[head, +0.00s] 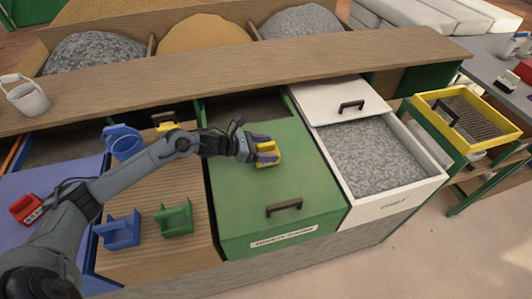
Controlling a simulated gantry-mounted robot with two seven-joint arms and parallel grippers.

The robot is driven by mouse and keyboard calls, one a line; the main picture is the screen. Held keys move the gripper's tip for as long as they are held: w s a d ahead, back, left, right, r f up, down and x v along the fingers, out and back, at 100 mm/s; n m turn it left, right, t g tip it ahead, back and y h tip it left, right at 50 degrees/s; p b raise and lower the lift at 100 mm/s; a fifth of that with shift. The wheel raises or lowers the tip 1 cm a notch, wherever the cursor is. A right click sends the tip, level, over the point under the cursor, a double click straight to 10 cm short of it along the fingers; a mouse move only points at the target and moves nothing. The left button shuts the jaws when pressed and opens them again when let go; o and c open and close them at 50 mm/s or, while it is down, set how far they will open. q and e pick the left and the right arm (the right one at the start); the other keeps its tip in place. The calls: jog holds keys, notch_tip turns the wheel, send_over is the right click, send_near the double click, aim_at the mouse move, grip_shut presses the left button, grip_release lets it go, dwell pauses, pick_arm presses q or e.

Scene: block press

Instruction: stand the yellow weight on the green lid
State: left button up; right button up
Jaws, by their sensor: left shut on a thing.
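The yellow weight (269,158) is at my left gripper (262,153), over the rear middle of the green lid (265,190). My left arm comes in from the left, and its gripper is shut on the weight. The weight's lower edge looks close to the lid; I cannot tell whether it touches. The gripper hides part of the weight. My right gripper is not in view.
Right of the lid is a white bin of grey gravel (375,158), its white lid (340,100) slid back. A wooden shelf (250,68) runs behind.

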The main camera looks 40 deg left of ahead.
pick_arm(q)
notch_tip(320, 180, down, 2)
jog(key=shift+f, duration=0.1)
jog(key=shift+b, duration=0.3)
jog(key=o, duration=1.1)
jog(key=shift+f, duration=0.25)
jog(key=o, duration=0.4)
jog(key=shift+r, duration=0.1)
